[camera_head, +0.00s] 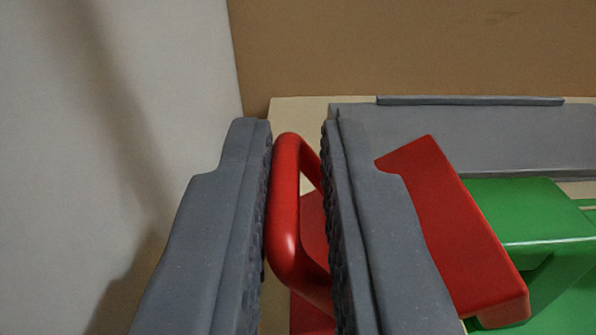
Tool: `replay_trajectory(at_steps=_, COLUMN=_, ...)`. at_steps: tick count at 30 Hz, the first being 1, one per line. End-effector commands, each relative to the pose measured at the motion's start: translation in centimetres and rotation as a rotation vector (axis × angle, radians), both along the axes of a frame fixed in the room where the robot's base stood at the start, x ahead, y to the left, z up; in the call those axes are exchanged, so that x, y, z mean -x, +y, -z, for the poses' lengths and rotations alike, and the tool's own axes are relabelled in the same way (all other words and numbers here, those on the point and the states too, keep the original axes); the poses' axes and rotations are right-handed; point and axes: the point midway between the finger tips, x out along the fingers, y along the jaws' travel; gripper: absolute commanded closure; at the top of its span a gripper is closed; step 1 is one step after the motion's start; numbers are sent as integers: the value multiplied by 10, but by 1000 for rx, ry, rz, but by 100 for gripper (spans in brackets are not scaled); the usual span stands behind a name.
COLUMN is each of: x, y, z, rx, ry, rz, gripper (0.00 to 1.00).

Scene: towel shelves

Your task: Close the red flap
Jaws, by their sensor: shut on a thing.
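The red flap (450,235) shows right of my gripper as a tilted red panel, and more red surface shows low between the fingers. Its red loop handle (286,215) stands between the two grey fingers of my gripper (297,130). My gripper is shut on the handle. The left finger touches the handle's side; the right finger hides part of the handle and of the flap.
A green part (525,212) sits right of the red flap. A grey panel (470,138) with a raised strip lies behind, on a pale board. A white wall (130,110) stands close on the left, and a brown surface (420,45) fills the back.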

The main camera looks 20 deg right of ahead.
Motion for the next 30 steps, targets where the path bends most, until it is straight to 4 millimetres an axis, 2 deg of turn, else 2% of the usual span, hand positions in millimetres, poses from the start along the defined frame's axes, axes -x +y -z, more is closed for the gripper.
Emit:
replay_trajectory(at_steps=9, x=0, y=4, z=13, rx=202, ry=64, rz=-1, gripper=100)
replay_trajectory(at_steps=20, x=0, y=5, z=16, rx=226, ry=72, rz=-2, gripper=100)
replay_trajectory(at_steps=21, x=0, y=5, z=16, rx=225, ry=71, rz=-2, gripper=76)
replay_trajectory(at_steps=22, x=0, y=5, z=16, rx=225, ry=70, rz=-2, gripper=71)
replay_trajectory(at_steps=30, x=-1, y=5, z=14, rx=226, ry=68, rz=-2, gripper=71)
